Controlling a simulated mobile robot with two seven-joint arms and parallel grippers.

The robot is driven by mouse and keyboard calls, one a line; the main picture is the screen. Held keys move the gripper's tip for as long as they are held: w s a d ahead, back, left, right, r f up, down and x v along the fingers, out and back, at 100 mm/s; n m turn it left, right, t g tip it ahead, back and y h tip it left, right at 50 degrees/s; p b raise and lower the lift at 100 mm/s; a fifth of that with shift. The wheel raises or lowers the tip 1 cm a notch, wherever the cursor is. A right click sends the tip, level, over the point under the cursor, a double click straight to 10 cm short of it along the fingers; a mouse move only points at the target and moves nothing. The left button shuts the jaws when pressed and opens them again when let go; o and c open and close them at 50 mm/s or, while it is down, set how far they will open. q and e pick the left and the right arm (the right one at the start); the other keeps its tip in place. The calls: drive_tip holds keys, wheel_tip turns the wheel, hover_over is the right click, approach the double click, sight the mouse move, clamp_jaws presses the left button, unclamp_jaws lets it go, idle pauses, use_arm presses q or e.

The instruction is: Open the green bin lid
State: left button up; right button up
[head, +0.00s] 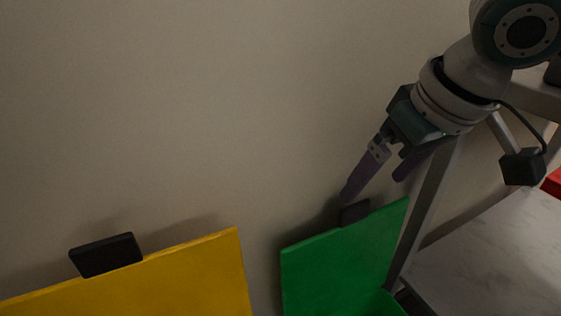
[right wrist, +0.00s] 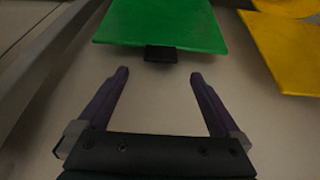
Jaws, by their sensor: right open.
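The green bin lid (head: 340,265) stands tilted up near the wall in the head view, with a small black handle tab (head: 354,213) on its top edge. My right gripper (head: 374,187) is open and empty, just above the tab. In the right wrist view the gripper (right wrist: 158,78) has its two purple fingers spread wide. The black tab (right wrist: 160,54) lies ahead, between the lines of the fingers and apart from them, and the green lid (right wrist: 165,22) is beyond it. My left gripper is not in view.
A yellow lid (head: 190,275) with its own black tab (head: 106,255) stands raised to the left. A grey metal frame post (head: 425,215) and a pale marbled surface (head: 490,260) are on the right. The plain wall (head: 200,100) behind is bare.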

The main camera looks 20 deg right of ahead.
sight(357, 204)
drive_tip(key=b+x, duration=0.3)
drive_tip(key=x, duration=0.5)
drive_tip(key=shift+c, duration=0.4)
drive_tip(key=c, duration=0.9)
clamp_jaws()
